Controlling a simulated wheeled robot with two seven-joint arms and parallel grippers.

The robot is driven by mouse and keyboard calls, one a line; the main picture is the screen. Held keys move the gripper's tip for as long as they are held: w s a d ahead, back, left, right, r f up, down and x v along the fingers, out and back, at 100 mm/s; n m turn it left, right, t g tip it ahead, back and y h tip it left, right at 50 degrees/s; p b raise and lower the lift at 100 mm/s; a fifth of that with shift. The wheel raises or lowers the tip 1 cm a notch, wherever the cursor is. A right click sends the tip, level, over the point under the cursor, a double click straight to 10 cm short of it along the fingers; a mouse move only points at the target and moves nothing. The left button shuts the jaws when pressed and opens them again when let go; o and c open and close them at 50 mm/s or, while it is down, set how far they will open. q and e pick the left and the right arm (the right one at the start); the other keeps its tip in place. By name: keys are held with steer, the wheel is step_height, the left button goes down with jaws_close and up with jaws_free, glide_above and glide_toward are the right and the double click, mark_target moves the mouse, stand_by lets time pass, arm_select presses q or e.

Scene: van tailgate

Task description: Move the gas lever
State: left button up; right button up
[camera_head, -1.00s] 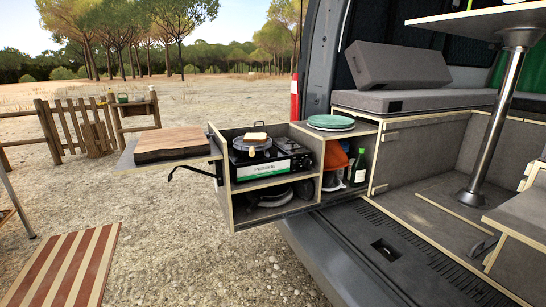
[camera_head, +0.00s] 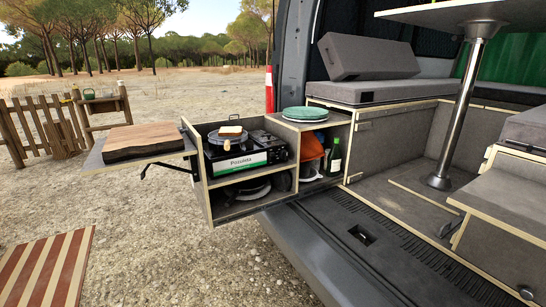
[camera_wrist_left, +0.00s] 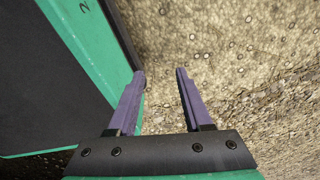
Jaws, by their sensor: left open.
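A portable gas stove (camera_head: 235,160) with a white and green front panel stands in the upper compartment of the pull-out kitchen box at the van's rear. A pan (camera_head: 230,137) with a pale block on it sits on the stove. The gas lever is too small to make out. My left gripper (camera_wrist_left: 160,75) is open and empty in the left wrist view, above gravelly ground. It does not show in the head view, and the stove does not show in the wrist view. My right gripper is in neither view.
A cutting board (camera_head: 142,141) lies on a side shelf left of the stove. Green plates (camera_head: 305,113) and a green bottle (camera_head: 334,156) are to the right. A table leg (camera_head: 460,110) stands inside the van. Open gravel lies in front of the box.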

arm_select(q)
steer(key=shift+r, duration=0.1)
steer(key=c, duration=0.4)
steer(key=shift+r+p, duration=0.75)
steer(key=shift+p, duration=0.1)
jaws_close()
step_height(320, 180, up, 12)
steer(key=p, duration=1.2)
steer(key=shift+r+p, duration=0.25)
steer(key=shift+p, duration=0.05)
steer(key=shift+w, duration=0.15)
